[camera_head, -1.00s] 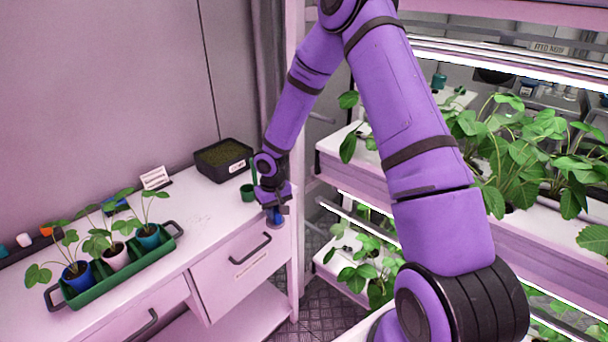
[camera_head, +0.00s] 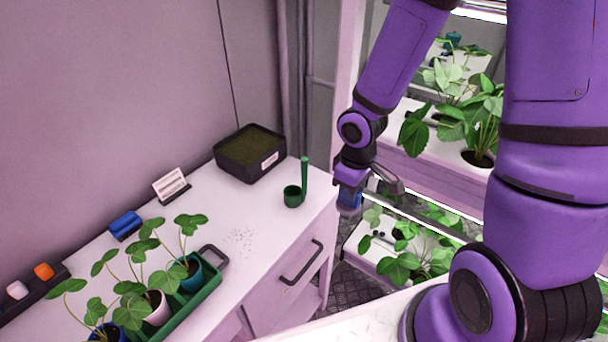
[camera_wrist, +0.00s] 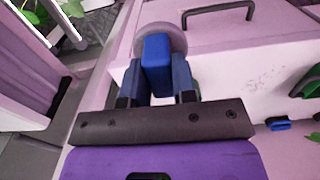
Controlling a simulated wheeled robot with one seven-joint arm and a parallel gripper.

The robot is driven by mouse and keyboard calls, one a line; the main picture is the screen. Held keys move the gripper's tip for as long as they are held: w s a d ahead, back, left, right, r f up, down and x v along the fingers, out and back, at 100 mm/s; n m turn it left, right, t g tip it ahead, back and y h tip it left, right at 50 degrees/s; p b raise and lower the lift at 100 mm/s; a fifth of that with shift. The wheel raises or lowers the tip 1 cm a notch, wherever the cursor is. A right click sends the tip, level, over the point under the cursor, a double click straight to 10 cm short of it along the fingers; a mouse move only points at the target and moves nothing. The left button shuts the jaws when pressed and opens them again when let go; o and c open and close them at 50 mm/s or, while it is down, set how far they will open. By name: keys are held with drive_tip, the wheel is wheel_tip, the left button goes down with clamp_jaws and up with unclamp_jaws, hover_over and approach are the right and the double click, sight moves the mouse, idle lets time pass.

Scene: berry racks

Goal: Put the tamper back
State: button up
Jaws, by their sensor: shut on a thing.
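My gripper (camera_head: 354,192) is shut on a blue-handled thing, seemingly the tamper (camera_wrist: 157,66), which shows between the two fingers in the wrist view. A pale round disc (camera_wrist: 176,36) behind the blue handle looks like its head. In the head view only a small blue part shows under the gripper, off the right end of the white counter (camera_head: 225,222). A small blue block or holder (camera_head: 125,224) lies on the counter by the wall; I cannot tell its exact shape. It also shows in the wrist view (camera_wrist: 278,124).
A green scoop (camera_head: 292,197) with an upright handle and a black soil tray (camera_head: 250,155) stand near the counter's right end. A green carrier (camera_head: 205,297) holds potted plants at front left. A sign (camera_head: 171,186) and a dark rack (camera_head: 30,290) line the wall. Plant shelves (camera_head: 430,165) stand right.

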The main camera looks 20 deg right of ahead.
drive_tip(key=shift+w+a+r, duration=0.1)
drive_tip(key=shift+w+a, duration=0.05)
drive_tip(key=shift+a, duration=0.05)
drive_tip(key=w+a, duration=0.1)
drive_tip(key=w, duration=0.4)
drive_tip(key=w+f, duration=0.1)
drive_tip(key=w, duration=0.4)
drive_tip(key=w+a, duration=0.1)
drive_tip(key=w, duration=0.4)
drive_tip(key=shift+a+f, duration=0.25)
drive_tip(key=shift+a, duration=0.05)
drive_tip(key=shift+w+f, duration=0.15)
drive_tip(key=shift+f, duration=1.6)
drive_tip(key=shift+f, duration=0.1)
drive_tip(key=o, duration=0.8)
drive_tip(key=shift+o, duration=0.2)
